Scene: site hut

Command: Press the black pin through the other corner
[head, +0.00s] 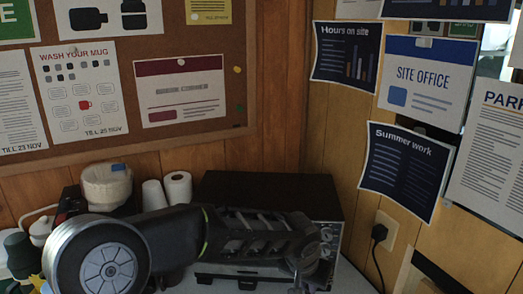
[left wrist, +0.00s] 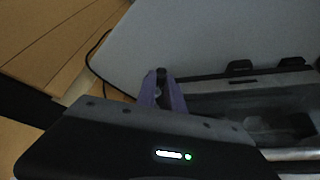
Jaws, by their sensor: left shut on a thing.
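My left gripper (head: 308,264) is low in the middle of the head view, in front of a dark box-shaped appliance. In the left wrist view its purple fingers (left wrist: 161,92) are shut on a small black pin (left wrist: 161,74), whose dark head shows at the fingertips. The pin is over a pale surface, away from any sheet. A cork board (head: 150,140) hangs at the upper left with several sheets. A maroon-headed sheet (head: 180,98) there has a pale pin at its top middle. I cannot tell which sheet's corner is meant. My right gripper is out of view.
A black plug (head: 379,233) is in the right wall's socket. Sheets such as "Summer work" (head: 405,170) hang on that wall.

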